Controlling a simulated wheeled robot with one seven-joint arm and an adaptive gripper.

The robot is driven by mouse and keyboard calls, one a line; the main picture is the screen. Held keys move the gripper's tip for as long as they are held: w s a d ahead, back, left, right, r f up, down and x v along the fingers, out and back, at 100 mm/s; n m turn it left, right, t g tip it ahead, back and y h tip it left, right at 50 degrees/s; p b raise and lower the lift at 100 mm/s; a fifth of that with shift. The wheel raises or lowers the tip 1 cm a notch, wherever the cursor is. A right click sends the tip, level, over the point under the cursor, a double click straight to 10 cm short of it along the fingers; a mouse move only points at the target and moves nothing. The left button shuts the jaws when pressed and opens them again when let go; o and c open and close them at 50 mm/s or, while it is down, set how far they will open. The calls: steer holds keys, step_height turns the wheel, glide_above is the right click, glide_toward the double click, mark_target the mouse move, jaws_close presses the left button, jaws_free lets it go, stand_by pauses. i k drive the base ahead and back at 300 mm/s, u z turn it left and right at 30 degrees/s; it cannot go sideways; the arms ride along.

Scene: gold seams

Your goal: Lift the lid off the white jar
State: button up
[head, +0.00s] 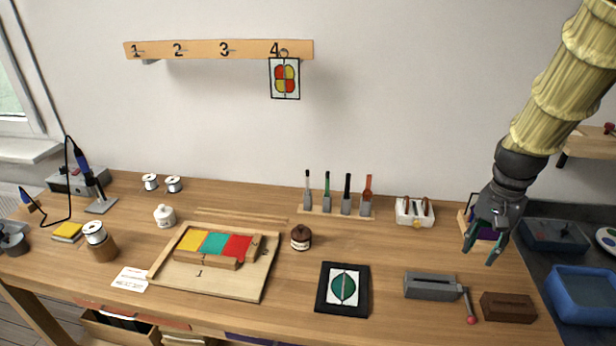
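The white jar (165,219) is small and stands upright on the wooden table, left of the middle, behind the wooden board. Its lid (163,209), white with a small knob, sits on top of it. My gripper (480,252) hangs at the far right, above the table's right end, fingers pointing down. Its two fingers are apart with nothing between them. It is far from the jar and touches nothing that I can see.
A board with coloured glass pieces (257,286) lies right of the jar. A brown jar (301,238) stands beyond it. Wire spools (173,184) stand behind the white jar. A soldering iron stand (101,204) is to the left. A tool rack (337,211) stands at the back.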

mark_target(163, 212)
steer(key=u, duration=1.05)
steer(key=i, duration=0.9)
steer(key=u, duration=0.95)
